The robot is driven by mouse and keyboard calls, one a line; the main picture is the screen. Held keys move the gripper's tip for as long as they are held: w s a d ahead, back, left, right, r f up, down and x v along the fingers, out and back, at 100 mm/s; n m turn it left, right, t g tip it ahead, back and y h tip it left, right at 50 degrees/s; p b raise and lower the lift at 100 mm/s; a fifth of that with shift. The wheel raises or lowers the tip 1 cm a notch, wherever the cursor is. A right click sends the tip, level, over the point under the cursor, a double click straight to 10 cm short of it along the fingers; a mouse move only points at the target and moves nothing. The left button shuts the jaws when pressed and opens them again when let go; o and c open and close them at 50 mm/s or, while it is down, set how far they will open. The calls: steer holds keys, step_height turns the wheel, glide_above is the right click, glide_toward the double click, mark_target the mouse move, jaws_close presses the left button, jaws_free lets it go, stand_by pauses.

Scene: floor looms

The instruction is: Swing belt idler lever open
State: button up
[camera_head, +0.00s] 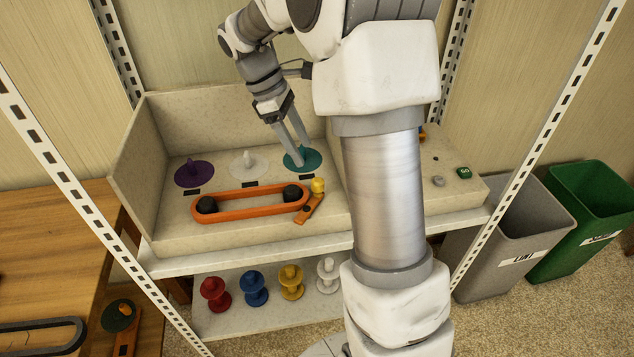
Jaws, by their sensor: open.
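The belt idler lever (308,210) is a short orange arm at the right end of the orange belt loop (250,204). A yellow knob or roller (318,186) stands at its upper end. The belt runs around two black pulleys (207,204) on the beige panel. My gripper (297,157) points down above the teal disc (303,160), behind the lever and apart from it. Its two fingers are open with nothing visible between them. Whether the fingertips touch the disc or its peg is unclear.
Purple (194,173) and white (248,164) discs with pegs sit left of the teal one. Several coloured spools (291,282) stand on the lower shelf. Perforated posts (534,143) frame the station. Grey (511,225) and green (590,215) bins stand right. My arm hides the panel's middle right.

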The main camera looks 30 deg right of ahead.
mark_target(318, 179)
steer(key=b+x, duration=0.2)
steer(key=x, duration=0.8)
steer(key=shift+f, duration=0.15)
jaws_close()
